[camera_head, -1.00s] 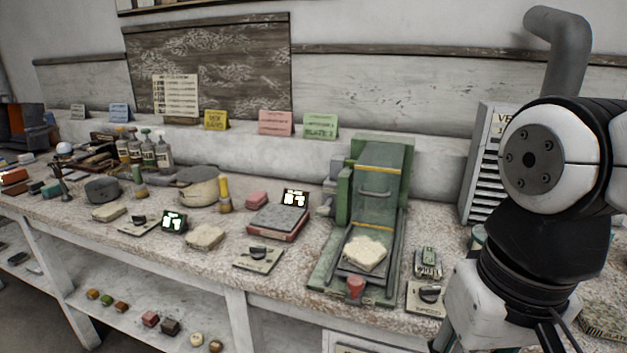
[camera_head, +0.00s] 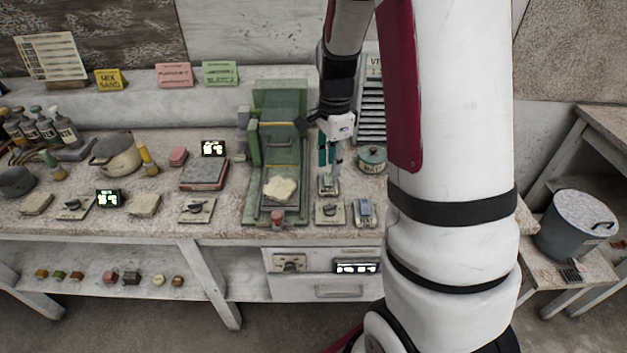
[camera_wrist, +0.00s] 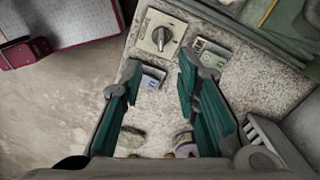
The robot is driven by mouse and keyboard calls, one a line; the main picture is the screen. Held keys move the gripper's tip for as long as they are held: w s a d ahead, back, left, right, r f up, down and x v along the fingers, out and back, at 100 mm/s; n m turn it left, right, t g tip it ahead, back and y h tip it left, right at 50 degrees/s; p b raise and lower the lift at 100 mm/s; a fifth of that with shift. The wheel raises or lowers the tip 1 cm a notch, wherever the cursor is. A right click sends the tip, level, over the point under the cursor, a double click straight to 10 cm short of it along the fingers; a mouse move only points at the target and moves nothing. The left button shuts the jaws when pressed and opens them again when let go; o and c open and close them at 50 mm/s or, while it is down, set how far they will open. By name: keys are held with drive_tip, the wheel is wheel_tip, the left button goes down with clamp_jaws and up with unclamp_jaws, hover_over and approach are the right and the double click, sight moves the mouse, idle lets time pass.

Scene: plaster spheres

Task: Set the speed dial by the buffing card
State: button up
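A dial plate with a dark knob (camera_head: 329,210) lies at the bench front, right of the green machine (camera_head: 284,140); the wrist view shows the knob (camera_wrist: 161,38) beyond my fingertips. Other dial plates (camera_head: 195,207) (camera_head: 73,205) lie further left. I cannot read which is the speed dial. A yellow card (camera_head: 110,80), a pink card (camera_head: 174,75) and a green card (camera_head: 220,73) stand on the back ledge; their lettering is too blurred to pick out the buffing card. My gripper (camera_head: 328,155) is above the bench right of the machine, its teal fingers (camera_wrist: 160,72) apart and empty.
A small grey-green device (camera_head: 327,184) sits behind the knob plate and a bluish one (camera_head: 365,212) beside it. A lidded pot (camera_head: 371,160) and a vented box (camera_head: 371,110) stand close to my gripper. A large lidded bin (camera_head: 579,225) stands at far right.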

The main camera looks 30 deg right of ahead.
sight(330, 205)
drive_tip(key=f, duration=0.7)
drive_tip(key=f+p, duration=0.1)
drive_tip(key=f, duration=0.6)
drive_tip(key=shift+w+d+f, duration=0.1)
drive_tip(key=shift+d, duration=0.1)
clamp_jaws()
